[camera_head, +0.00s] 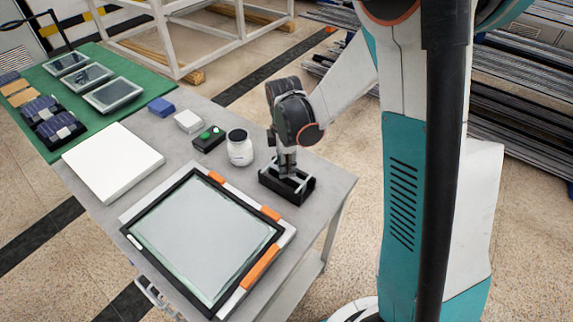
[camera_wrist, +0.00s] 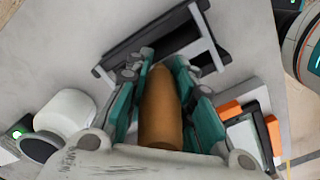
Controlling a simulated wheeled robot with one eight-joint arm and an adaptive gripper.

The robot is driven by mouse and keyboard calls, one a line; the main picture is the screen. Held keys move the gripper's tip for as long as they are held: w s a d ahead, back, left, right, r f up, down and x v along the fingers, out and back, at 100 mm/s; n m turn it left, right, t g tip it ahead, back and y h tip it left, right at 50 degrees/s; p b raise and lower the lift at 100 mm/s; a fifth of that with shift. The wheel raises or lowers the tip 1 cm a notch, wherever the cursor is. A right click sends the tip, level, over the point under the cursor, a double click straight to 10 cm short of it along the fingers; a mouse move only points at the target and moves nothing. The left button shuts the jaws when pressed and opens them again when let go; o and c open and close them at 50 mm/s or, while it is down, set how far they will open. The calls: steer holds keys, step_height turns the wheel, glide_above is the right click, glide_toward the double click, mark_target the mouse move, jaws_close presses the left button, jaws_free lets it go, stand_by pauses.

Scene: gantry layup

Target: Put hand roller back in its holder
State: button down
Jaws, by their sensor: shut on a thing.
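The hand roller's wooden handle (camera_wrist: 160,112) is orange-brown and stands between the teal fingers of my gripper (camera_wrist: 160,72) in the wrist view. My gripper is shut on it. The holder (camera_head: 278,191) is a black open box near the right end of the grey table in the head view. My gripper (camera_head: 288,170) is directly over the holder, pointing down, very close to it. A dark part of the holder (camera_wrist: 128,55) shows beyond the fingertips in the wrist view. The roller's working end is mostly hidden, so I cannot tell whether it touches the holder.
A framed glass panel (camera_head: 205,240) with orange clamps lies in front. A white slab (camera_head: 113,162) lies farther left. The table's right edge (camera_head: 340,195) is close.

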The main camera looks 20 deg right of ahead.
steer(key=shift+f, duration=0.2)
steer(key=c, duration=1.3)
jaws_free()
steer(key=shift+r, duration=0.2)
step_height(320, 180, up, 12)
steer(key=shift+a+f, duration=0.15)
steer(key=shift+s+r, duration=0.2)
steer(key=shift+r, duration=0.1)
steer(key=s+r+m+t, duration=0.3)
steer(key=s+m, duration=0.5)
steer(key=s+r+m+t, duration=0.4)
steer(key=s+m, duration=0.3)
steer(key=s, duration=0.2)
steer(key=shift+r+m, duration=0.2)
steer(key=shift+m, duration=0.2)
